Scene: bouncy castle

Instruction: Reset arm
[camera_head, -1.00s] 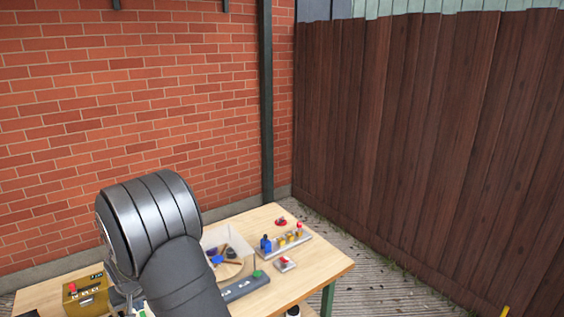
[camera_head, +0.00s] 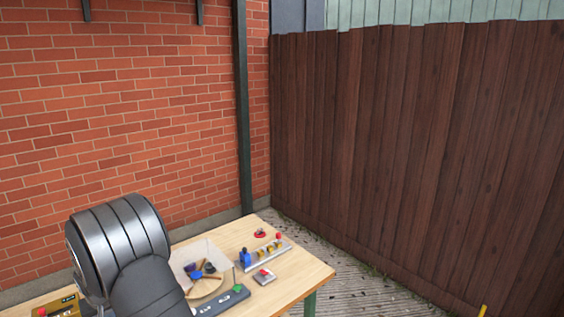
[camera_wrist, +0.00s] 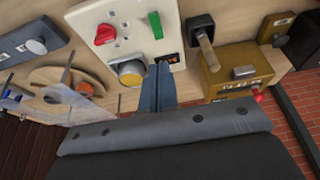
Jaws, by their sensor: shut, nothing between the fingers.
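My gripper (camera_wrist: 158,86) shows in the wrist view with its two blue-grey fingers together and nothing between them. Its tips are over the lower part of a white panel (camera_wrist: 126,12), just right of a yellow round knob (camera_wrist: 131,72); I cannot tell whether they touch. The panel also carries a red switch (camera_wrist: 104,34) and a green switch (camera_wrist: 156,25). In the head view my dark arm covers the left part of the table, and the gripper is hidden.
A brass box (camera_wrist: 229,68) with a lever stands right of the panel. A clear cover (camera_head: 207,262) over a round board, a rail with coloured pieces (camera_head: 264,255) and a small red-switch plate (camera_head: 264,276) lie on the wooden table (camera_head: 300,270). A brick wall and fence stand behind.

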